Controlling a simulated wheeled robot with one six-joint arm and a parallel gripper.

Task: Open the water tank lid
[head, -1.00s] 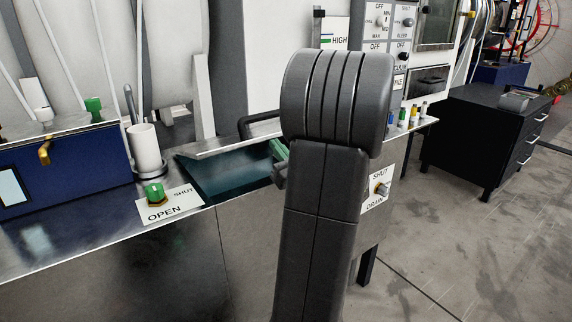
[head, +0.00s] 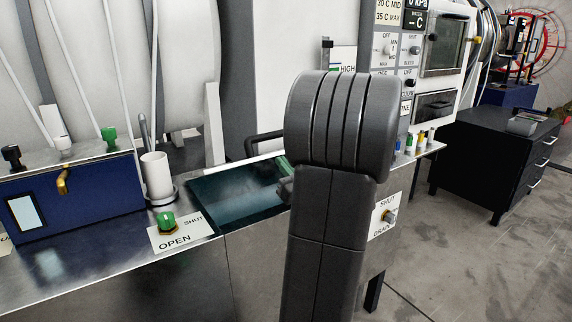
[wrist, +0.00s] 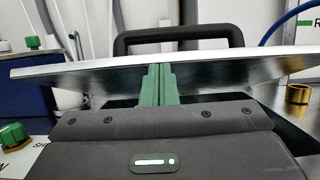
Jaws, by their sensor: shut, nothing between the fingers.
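The water tank lid (wrist: 80,78) is a flat metal plate, tilted up, with its underside facing the wrist camera. In the head view only its thin bright edge (head: 225,168) shows, behind the tank opening (head: 222,205), where dark teal water is visible. The lid's black handle (wrist: 180,36) stands on its far side; it also shows in the head view (head: 258,141). My gripper (wrist: 158,68) has green fingers pressed together and empty. The fingertips are at the lid's underside near its upper edge, seemingly touching it. In the head view my arm hides most of the gripper.
Left of the opening are a green valve knob (head: 167,220) on an OPEN/SHUT plate, a white cup (head: 156,178) and a blue box (head: 75,200) with a brass tap. A drain knob (head: 389,216) is on the right front. A black drawer cabinet (head: 490,165) stands right on clear floor.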

